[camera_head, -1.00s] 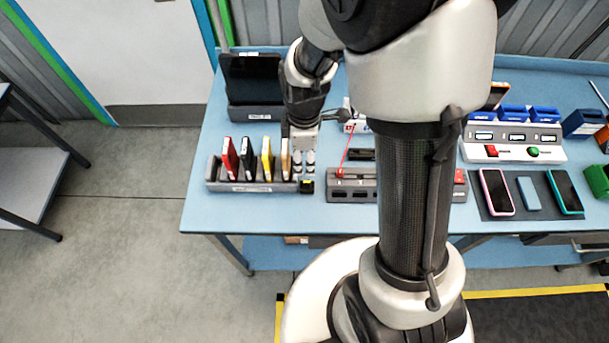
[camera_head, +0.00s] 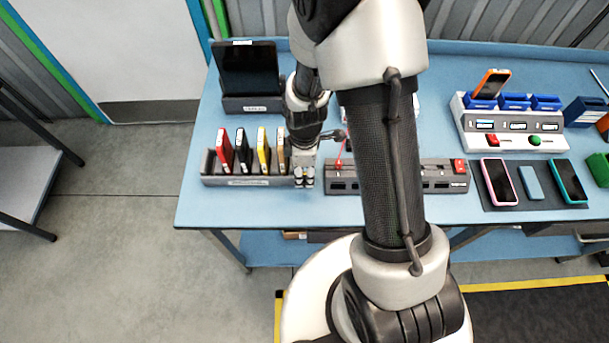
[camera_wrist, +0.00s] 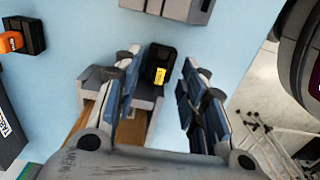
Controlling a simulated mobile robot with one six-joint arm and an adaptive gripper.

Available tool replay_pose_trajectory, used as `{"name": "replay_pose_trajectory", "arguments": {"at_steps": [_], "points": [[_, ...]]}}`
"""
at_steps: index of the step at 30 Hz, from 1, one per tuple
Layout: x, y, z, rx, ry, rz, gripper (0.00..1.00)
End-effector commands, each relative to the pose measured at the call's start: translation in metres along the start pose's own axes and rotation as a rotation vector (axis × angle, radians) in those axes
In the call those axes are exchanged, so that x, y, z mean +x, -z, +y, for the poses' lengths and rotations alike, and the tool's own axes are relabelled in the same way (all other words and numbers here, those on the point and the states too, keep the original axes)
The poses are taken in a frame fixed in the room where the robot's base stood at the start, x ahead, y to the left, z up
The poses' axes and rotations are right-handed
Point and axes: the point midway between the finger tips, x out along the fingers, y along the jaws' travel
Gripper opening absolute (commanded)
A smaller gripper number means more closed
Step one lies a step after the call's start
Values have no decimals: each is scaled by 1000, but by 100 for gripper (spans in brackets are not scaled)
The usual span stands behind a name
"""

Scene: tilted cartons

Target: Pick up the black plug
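The black plug (camera_wrist: 159,66) with a yellow label shows in the wrist view, on the blue table beside the end of the grey slotted rack (camera_wrist: 92,76). My gripper (camera_wrist: 160,72) is open, with one finger on each side of the plug and a visible gap on the right. I cannot tell how far down the fingertips reach along it. In the head view my gripper (camera_head: 304,181) is low at the table's front, between the grey rack (camera_head: 219,181) and the grey power strip (camera_head: 400,184). It hides the plug there.
The rack holds several upright coloured cartridges close to my gripper's left. A dark tablet (camera_head: 248,68) stands behind. Phones (camera_head: 499,181) lie on a dark mat at right. The table's front edge is near.

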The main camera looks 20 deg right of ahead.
Motion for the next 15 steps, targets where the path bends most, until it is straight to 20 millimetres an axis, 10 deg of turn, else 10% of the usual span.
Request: {"name": "replay_pose_trajectory", "arguments": {"at_steps": [15], "points": [[-1, 0, 0, 0, 0, 0, 10]]}}
